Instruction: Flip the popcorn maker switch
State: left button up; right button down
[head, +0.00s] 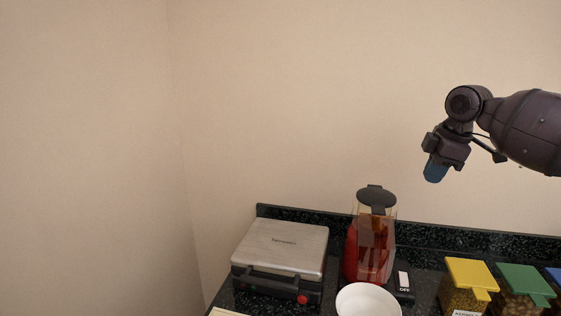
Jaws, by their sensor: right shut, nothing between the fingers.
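The popcorn maker (367,250) is red with a clear amber top and a dark cap, and stands upright at the back of the counter. Its switch (403,281) is a white rocker on a black base at its lower right, with the word OFF below it. My right gripper (435,173) comes in from the right and is raised above and to the right of the popcorn maker, well apart from it. Its blue fingertips point down and are shut with nothing between them. My left gripper is out of view.
A white bowl (368,301) stands in front of the popcorn maker. A silver waffle-style appliance (283,247) is on its left. Jars with yellow (468,271), green (523,279) and blue lids stand on the right. A dark backsplash (455,238) runs along the wall. The air above the counter is free.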

aim_at(403, 279)
jog(key=k, duration=1)
